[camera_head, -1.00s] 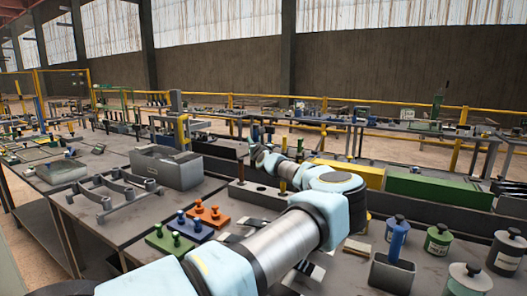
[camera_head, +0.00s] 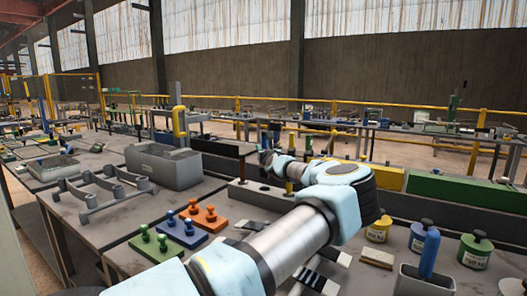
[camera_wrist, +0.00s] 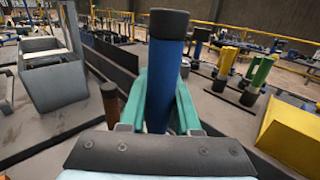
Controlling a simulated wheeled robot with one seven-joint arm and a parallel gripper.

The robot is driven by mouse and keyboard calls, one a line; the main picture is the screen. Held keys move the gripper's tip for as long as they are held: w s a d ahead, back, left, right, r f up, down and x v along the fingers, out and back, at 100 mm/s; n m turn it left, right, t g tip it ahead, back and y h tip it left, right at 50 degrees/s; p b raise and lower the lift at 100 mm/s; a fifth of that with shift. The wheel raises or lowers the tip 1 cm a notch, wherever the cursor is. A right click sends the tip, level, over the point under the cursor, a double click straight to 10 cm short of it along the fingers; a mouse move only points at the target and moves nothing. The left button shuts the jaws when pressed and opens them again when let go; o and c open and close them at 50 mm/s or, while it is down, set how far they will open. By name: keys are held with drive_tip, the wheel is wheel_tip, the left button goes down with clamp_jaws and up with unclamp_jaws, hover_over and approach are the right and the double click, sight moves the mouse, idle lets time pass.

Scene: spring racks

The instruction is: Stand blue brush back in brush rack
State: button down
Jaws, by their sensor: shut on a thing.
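My gripper (camera_wrist: 162,98) has teal fingers and is shut on the blue brush (camera_wrist: 160,85). The brush stands nearly upright between the fingers in the wrist view, with a dark band at its top. Its lower end is hidden behind the fingers and wrist. In the head view my gripper (camera_head: 267,158) is small, at the far end of the arm, over the back of the bench. A light grey block (camera_head: 262,194) with a dark hole and a brown peg (camera_head: 241,168) lies just in front of it and seems to be the brush rack. The brown peg also stands left of my gripper in the wrist view (camera_wrist: 110,103).
A grey bin (camera_head: 165,168) and a low pronged frame (camera_head: 88,203) stand at left. Green (camera_head: 158,246), blue (camera_head: 183,233) and orange (camera_head: 204,219) knobbed blocks lie in front. A cup with a blue handle (camera_head: 429,252) and lidded jars (camera_head: 475,250) stand at right.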

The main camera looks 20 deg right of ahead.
sight(263, 173)
drive_tip(key=shift+s+b, duration=0.1)
drive_tip(key=shift+b, duration=0.45)
wheel_tip(263, 173, down, 4)
drive_tip(key=b, duration=0.4)
drive_tip(key=shift+f, duration=0.15)
drive_tip(key=shift+f+b, duration=3.3)
drive_tip(key=shift+b, duration=0.25)
drive_tip(key=c, duration=0.5)
unclamp_jaws()
drive_tip(key=shift+c, duration=0.2)
drive_tip(key=shift+o, duration=0.2)
drive_tip(key=o, duration=0.4)
drive_tip(key=shift+o, duration=0.2)
